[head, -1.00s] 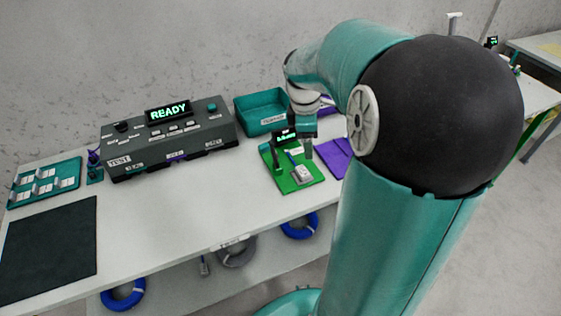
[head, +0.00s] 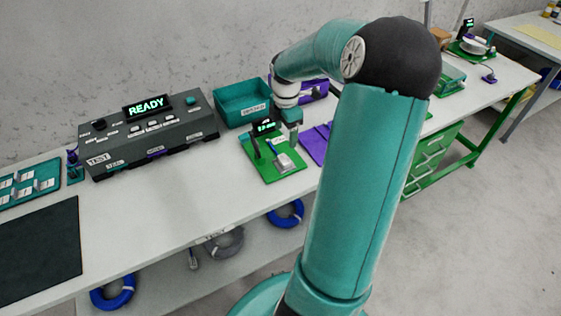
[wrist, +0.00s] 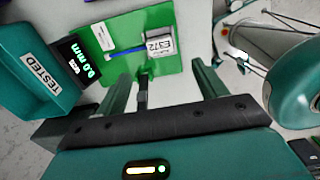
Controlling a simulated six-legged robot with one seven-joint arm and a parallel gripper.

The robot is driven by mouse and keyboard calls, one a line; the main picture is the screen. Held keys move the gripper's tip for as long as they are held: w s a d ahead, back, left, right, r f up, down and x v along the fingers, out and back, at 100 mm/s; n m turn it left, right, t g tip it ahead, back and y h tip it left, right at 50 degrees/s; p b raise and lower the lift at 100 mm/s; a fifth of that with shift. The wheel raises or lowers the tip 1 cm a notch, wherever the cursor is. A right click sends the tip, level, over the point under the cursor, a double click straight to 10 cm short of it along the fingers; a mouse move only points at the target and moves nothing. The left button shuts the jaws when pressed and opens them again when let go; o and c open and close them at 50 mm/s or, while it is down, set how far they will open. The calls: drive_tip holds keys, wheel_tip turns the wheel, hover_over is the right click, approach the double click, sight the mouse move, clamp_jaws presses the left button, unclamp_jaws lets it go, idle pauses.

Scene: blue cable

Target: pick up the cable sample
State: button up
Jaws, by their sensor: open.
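The cable sample shows in the wrist view as a short blue cable (wrist: 125,51) with a grey connector block (wrist: 161,42) labelled E372. It lies on a green plate (wrist: 112,32) by a small display reading 0.0 mm. In the head view my gripper (head: 293,134) is beside the plate's back right part.
A teal bin (head: 243,102) stands behind the plate; in the wrist view a teal bin labelled TESTED (wrist: 40,72) is at left. A dark tester reading READY (head: 148,130) stands left. A purple mat (head: 314,147) lies right. The front tabletop (head: 170,195) is clear.

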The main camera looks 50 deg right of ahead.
sight(286, 158)
wheel_tip(286, 158, down, 11)
drive_tip(key=shift+d+f, duration=0.1)
drive_tip(key=shift+d, duration=0.05)
drive_tip(key=c, duration=1.2)
drive_tip(key=shift+r, duration=0.6)
wheel_tip(286, 158, up, 2)
drive_tip(key=shift+r, duration=0.1)
drive_tip(key=s+a+r, duration=0.2)
drive_tip(key=s+r, duration=0.1)
drive_tip(key=s+a+r, duration=0.3)
drive_tip(key=s, duration=0.1)
drive_tip(key=s+a+r, duration=0.3)
drive_tip(key=s, duration=0.1)
drive_tip(key=shift+s+a+r, duration=0.15)
drive_tip(key=shift+a+r, duration=0.05)
drive_tip(key=shift+r, duration=0.2)
